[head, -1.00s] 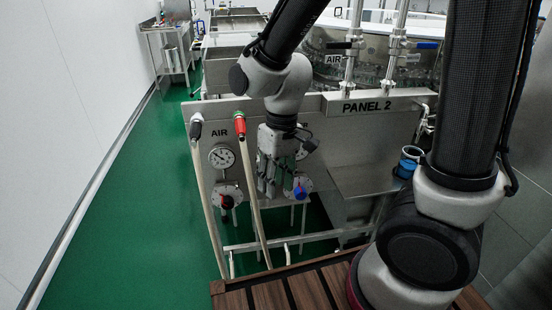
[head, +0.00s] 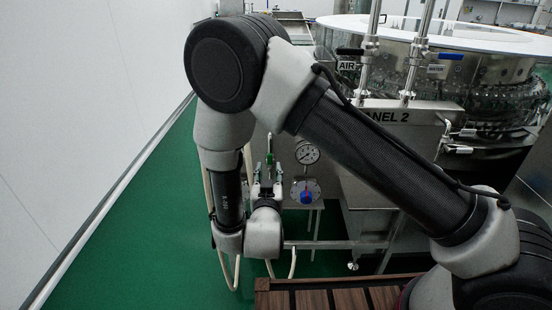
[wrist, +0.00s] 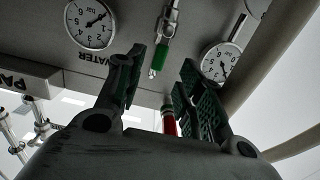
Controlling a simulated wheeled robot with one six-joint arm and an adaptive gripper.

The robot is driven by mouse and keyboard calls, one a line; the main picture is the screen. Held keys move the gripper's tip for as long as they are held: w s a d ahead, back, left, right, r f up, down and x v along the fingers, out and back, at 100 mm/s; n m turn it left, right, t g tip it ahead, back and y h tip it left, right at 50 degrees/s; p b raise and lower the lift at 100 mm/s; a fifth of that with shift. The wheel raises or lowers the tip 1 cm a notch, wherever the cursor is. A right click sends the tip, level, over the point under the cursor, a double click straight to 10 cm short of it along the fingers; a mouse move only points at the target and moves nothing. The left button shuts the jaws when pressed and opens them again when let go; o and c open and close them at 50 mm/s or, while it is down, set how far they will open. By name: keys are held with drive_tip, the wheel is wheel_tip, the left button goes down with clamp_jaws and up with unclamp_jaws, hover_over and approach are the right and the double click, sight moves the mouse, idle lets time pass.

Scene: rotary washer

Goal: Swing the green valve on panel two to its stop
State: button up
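The green valve handle (wrist: 162,52) hangs from a metal fitting on the panel in the wrist view, beyond and between the tips of my gripper (wrist: 160,72). It also shows as a small green piece in the head view (head: 269,158), just above my gripper (head: 266,180). Whether a finger touches the handle I cannot tell. My arm hides part of panel two (head: 425,118) and its sign.
A gauge (head: 307,153) and a blue knob (head: 307,196) sit right of my gripper. A red part (wrist: 170,122) shows between the fingers, and another gauge (wrist: 219,62) beside them. Pale hoses hang close by. Green floor (head: 130,235) is free on the left.

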sight(270, 158)
drive_tip(key=w, duration=0.8)
drive_tip(key=shift+d+r, duration=0.15)
drive_tip(key=shift+r, duration=0.2)
drive_tip(key=shift+c, duration=0.5)
clamp_jaws()
